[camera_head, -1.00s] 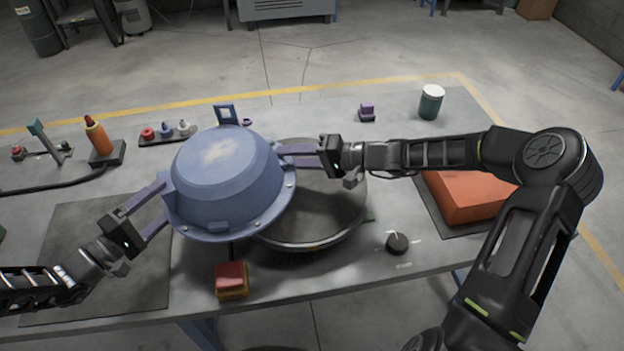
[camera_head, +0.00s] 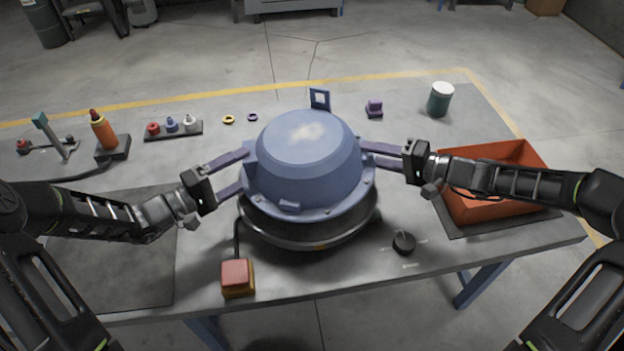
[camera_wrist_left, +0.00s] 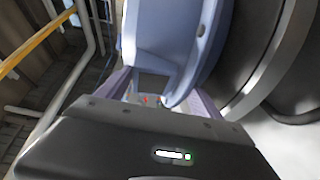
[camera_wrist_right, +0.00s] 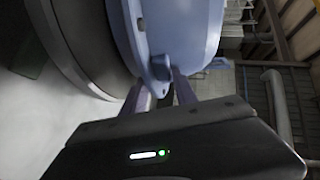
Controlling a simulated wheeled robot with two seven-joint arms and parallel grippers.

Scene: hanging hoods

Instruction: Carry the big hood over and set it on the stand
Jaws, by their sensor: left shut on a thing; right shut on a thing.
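The big blue hood (camera_head: 306,165) is dome-shaped with a bolted flange and a square-holed tab at its back. My left gripper (camera_head: 240,172) is shut on its left side, and my right gripper (camera_head: 368,157) is shut on its right side. The hood is over the round grey stand (camera_head: 300,236), whose rim shows below the flange. I cannot tell whether they touch in the head view. In the left wrist view the hood (camera_wrist_left: 178,35) and the stand's rim appear apart beside each other. The right wrist view also shows the hood (camera_wrist_right: 190,35) at the fingers.
A red-topped button box (camera_head: 237,277) and a black knob (camera_head: 403,242) stand in front of the stand. An orange bin (camera_head: 490,205) is at the right. An orange bottle (camera_head: 103,132) and a green jar (camera_head: 440,100) stand further back. A dark mat (camera_head: 140,260) lies bare at left.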

